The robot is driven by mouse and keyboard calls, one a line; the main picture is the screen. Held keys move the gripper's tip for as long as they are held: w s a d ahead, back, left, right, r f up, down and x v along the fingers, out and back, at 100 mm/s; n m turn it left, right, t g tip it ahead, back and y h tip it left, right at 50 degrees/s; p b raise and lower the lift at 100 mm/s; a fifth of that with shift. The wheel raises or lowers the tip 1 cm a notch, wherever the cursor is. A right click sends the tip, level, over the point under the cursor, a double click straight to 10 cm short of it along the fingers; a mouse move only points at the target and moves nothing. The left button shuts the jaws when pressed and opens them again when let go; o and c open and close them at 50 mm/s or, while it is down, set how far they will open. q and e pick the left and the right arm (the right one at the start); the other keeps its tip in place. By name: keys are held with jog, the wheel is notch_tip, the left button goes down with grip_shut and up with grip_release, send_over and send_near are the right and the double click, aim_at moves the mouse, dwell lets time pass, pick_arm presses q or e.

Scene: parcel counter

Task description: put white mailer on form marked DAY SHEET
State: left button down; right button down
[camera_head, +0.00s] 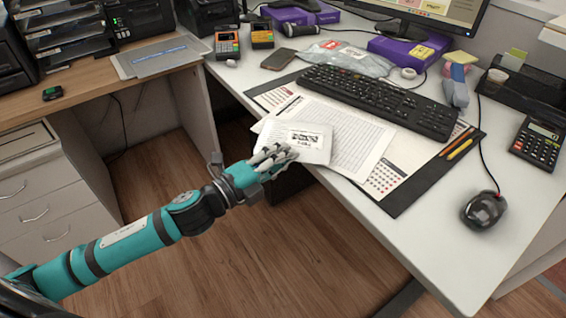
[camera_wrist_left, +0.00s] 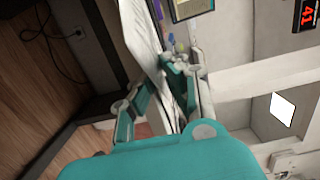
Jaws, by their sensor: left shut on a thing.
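The white mailer (camera_head: 300,143) is a flat pale packet with a black-and-white label, at the front edge of the desk. My left gripper (camera_head: 272,157) is shut on its near left edge. In the left wrist view, my left gripper (camera_wrist_left: 172,72) has the mailer (camera_wrist_left: 147,40) between its fingers, seen nearly edge-on. A printed white form (camera_head: 350,135) lies on the desk mat behind and right of the mailer, which covers its left part. Its title is too small to read. I cannot tell whether the mailer touches it. My right gripper is not in view.
A black keyboard (camera_head: 378,100) lies just behind the form. Pencils (camera_head: 457,146), a mouse (camera_head: 484,210) and a calculator (camera_head: 538,138) are to the right. A clear plastic bag (camera_head: 343,58) lies behind. The desk's front right (camera_head: 437,235) is bare.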

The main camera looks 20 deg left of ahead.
pick_arm(q)
jog(key=shift+f, duration=0.5)
jog(key=shift+f, duration=0.1)
jog(key=c, duration=1.4)
grip_release()
